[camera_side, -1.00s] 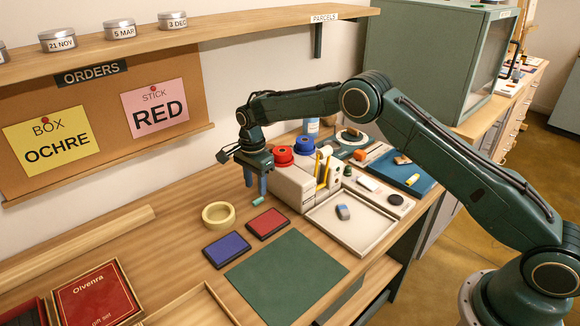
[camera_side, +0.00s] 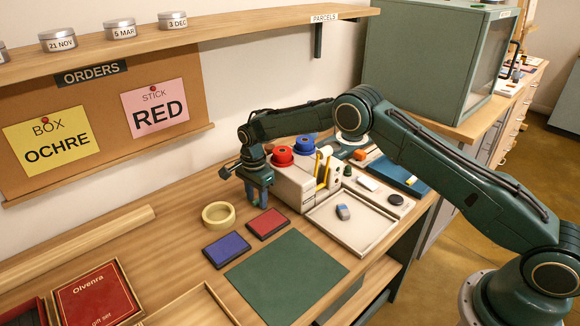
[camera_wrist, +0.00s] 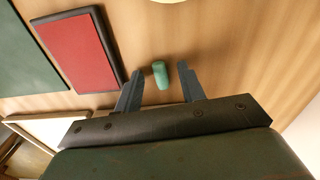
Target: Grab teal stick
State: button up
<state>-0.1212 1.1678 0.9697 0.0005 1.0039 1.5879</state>
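The teal stick (camera_wrist: 160,75) is a short rounded piece lying on the wooden table. In the wrist view it sits between the tips of my gripper (camera_wrist: 158,85), apart from both fingers. My gripper is open and points down at the table. In the side view my gripper (camera_side: 261,203) stands left of the pale box holder, and its fingers hide the stick there.
A red ink pad (camera_side: 267,224) and a blue ink pad (camera_side: 227,250) lie in front of my gripper. A yellow ring (camera_side: 218,224) is to its left. The pale box holder (camera_side: 294,188) with red and blue round tops stands close on the right. A green mat (camera_side: 285,280) lies in front.

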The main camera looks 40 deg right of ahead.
aim_at(257, 201)
jog(key=c, duration=0.8)
jog(key=shift+o, duration=0.2)
jog(key=shift+r, duration=0.15)
notch_tip(257, 201, up, 10)
dwell(0.5)
